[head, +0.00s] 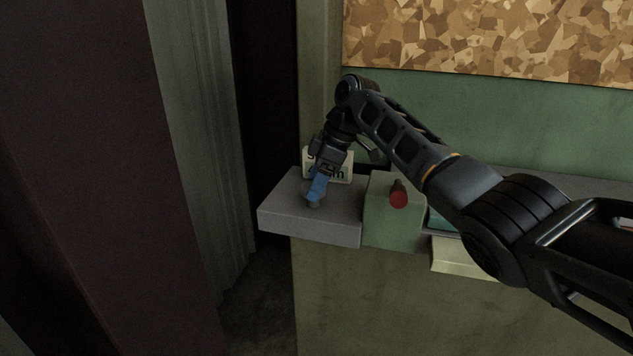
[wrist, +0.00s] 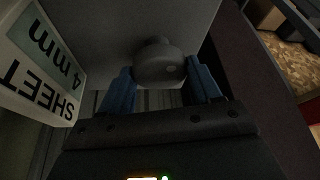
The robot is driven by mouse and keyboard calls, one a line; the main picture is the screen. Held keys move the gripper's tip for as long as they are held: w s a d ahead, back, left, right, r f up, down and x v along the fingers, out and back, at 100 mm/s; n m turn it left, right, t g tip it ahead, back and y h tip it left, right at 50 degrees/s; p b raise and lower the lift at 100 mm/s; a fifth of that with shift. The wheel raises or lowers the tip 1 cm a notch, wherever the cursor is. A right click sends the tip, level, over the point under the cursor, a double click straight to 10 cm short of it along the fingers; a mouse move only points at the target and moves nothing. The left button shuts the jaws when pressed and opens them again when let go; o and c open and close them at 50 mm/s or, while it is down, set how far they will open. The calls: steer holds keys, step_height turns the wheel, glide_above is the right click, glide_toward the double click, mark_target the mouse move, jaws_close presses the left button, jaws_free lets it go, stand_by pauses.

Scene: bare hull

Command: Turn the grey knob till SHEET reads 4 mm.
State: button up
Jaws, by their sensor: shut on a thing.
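The grey knob (wrist: 160,66) stands out from a grey box (head: 290,206). In the wrist view the blue fingers of my gripper (wrist: 160,88) are on both sides of the knob and shut on it. In the head view my gripper (head: 316,190) reaches down to the knob (head: 312,203), which is partly hidden by the fingers. The SHEET display (wrist: 44,68) reads 4 mm in the wrist view, upside down and tilted. In the head view the display (head: 342,178) is partly covered by my gripper.
A green block with a red knob (head: 398,200) is just right of the grey box. A pale yellow block (head: 460,258) sits further right, below my arm. A dark red upright surface (head: 90,180) fills the left. A brown patterned panel (head: 490,40) is on the wall behind.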

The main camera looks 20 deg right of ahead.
steer(key=o, duration=1.1)
steer(key=shift+c, duration=0.2)
steer(key=v, duration=0.7)
steer(key=shift+r+b, duration=0.3)
steer(key=shift+r, duration=0.05)
steer(key=shift+d, duration=0.1)
